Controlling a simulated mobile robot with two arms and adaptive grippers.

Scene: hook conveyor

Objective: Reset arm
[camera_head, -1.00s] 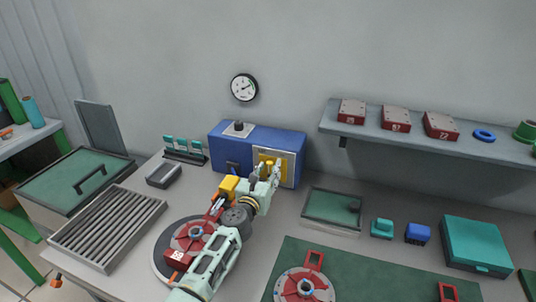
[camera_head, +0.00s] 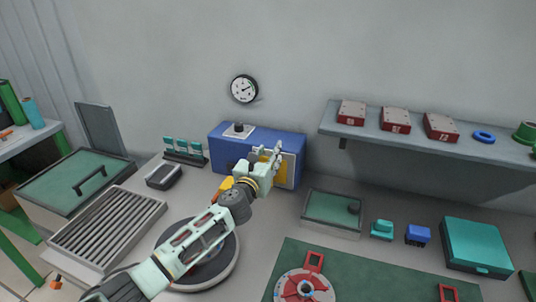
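My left arm comes in from the lower left. Its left gripper (camera_head: 267,153) is raised in front of the blue box (camera_head: 226,150) with a yellow panel (camera_head: 290,172), and the fingers look apart with nothing seen between them. The gripper covers part of the panel. Below the arm is a round grey turntable (camera_head: 228,272). The arm hides most of the red part on it. A yellow piece (camera_head: 226,184) shows beside the wrist. My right gripper is not in view.
A ribbed tray (camera_head: 108,228) and a green-lidded bin (camera_head: 72,182) stand at left. A glass-topped case (camera_head: 332,208), small teal and blue blocks and a teal box (camera_head: 476,245) stand at right. A wall shelf (camera_head: 430,145) holds red blocks. A green mat (camera_head: 350,275) lies in front.

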